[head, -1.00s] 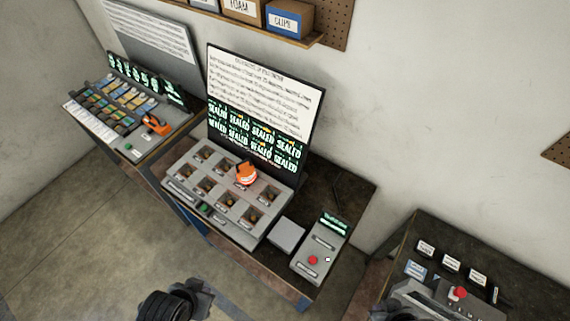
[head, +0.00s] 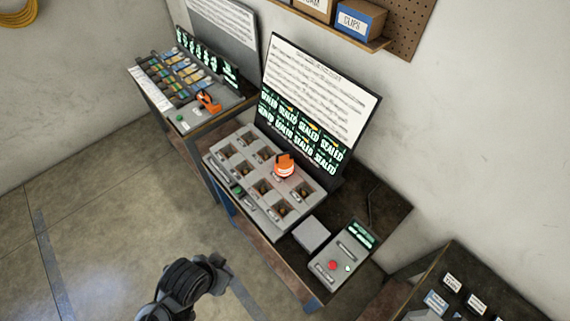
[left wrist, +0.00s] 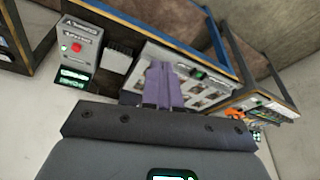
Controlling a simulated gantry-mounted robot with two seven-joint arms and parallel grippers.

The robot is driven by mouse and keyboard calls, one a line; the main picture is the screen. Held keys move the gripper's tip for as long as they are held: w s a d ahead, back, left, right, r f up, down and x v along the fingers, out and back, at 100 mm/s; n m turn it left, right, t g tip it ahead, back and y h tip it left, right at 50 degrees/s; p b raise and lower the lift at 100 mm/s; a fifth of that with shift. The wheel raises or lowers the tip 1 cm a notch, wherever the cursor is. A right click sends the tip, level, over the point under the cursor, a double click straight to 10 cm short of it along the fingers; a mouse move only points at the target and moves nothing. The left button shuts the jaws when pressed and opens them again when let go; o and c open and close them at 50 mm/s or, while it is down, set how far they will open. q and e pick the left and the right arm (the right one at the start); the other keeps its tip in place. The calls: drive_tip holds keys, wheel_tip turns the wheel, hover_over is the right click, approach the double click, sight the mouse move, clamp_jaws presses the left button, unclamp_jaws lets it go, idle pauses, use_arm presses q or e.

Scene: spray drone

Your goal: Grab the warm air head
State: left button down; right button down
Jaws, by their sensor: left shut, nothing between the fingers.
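An orange tool (head: 208,100) lies on the far-left bench, beside the rows of small coloured parts. A rounded orange thing with a pale label (head: 284,165) sits on the grey compartment tray (head: 250,190) on the middle bench. I cannot tell which of the two is the warm air head. In the left wrist view my left gripper (left wrist: 163,66) is shut and empty, its fingers together in front of the tray. Something orange (left wrist: 250,113) shows at the right there. In the head view only a dark part of my left arm shows at the bottom. My right gripper is not in view.
A control box with a red button (head: 342,258) and a grey block (head: 311,233) stand right of the tray. A tilted board with "SEALED" labels (head: 318,95) rises behind it. Another bench (head: 440,280) is at lower right. The floor at left is clear.

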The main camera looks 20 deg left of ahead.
use_arm(q)
unclamp_jaws()
idle(0.7)
